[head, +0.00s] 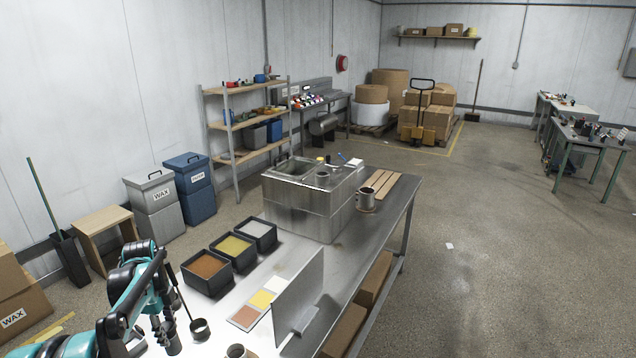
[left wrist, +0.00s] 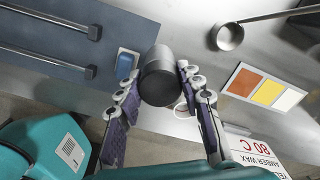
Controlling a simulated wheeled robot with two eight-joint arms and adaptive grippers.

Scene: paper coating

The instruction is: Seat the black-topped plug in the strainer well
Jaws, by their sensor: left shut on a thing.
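My left gripper (head: 164,333) is low at the left of the head view, over the near end of the steel table. In the left wrist view its fingers (left wrist: 163,95) are shut on a grey cylinder with a dark round end (left wrist: 159,84), which looks like the black-topped plug. The strainer well is not clearly identifiable. My right gripper is not in view.
A ladle (head: 200,328) is just right of the gripper, with a cup (head: 236,351) nearby. Black bins of orange (head: 206,267), yellow (head: 233,246) and white material stand between gripper and sink. An upright metal panel (head: 299,296) stands right; a mug (head: 367,199) is beyond.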

